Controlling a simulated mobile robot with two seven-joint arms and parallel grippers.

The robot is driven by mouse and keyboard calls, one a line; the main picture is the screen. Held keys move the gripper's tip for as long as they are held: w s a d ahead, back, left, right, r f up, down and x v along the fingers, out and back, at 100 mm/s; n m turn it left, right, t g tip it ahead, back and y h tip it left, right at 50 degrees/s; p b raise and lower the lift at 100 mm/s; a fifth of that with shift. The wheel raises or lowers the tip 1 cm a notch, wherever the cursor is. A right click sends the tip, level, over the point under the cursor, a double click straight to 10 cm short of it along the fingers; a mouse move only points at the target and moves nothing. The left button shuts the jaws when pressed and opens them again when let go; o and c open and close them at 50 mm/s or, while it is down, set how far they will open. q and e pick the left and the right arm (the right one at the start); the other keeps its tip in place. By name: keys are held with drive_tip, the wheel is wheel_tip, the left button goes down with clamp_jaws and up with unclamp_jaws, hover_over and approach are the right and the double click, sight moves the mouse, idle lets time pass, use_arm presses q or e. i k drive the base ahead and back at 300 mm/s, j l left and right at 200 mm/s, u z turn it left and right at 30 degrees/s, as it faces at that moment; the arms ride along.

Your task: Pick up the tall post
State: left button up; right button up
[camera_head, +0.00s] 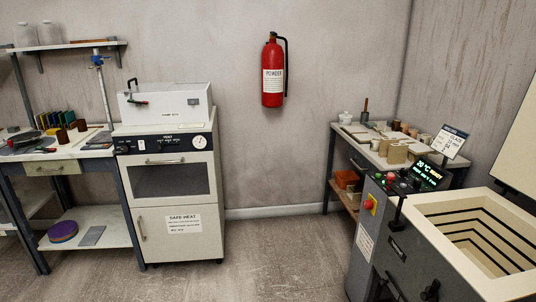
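Neither of my grippers shows in the head view. Several short tan and brown posts or blocks, one of them a light tan block (397,154), stand on the worktable (345,139) at the right. They are small in the picture, and I cannot tell which of them is the tall post. A slim dark upright tool (365,111) stands at the back of the same table. At the left, a thin metal stand (99,76) with a blue clamp rises from the other bench.
An open kiln (445,205) with a control box (374,225) stands in front of the right table and hides part of it. A white oven cabinet (180,222) stands left of centre. A red extinguisher (272,87) hangs on the wall. The middle floor is clear.

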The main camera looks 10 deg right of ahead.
sight(398, 152)
drive_tip(key=i, duration=1.4)
drive_tip(key=i+z, duration=0.35)
drive_tip(key=i, duration=0.25)
drive_tip(key=i+j+z, duration=0.3)
drive_tip(key=i, duration=0.3)
drive_tip(key=l, duration=0.1)
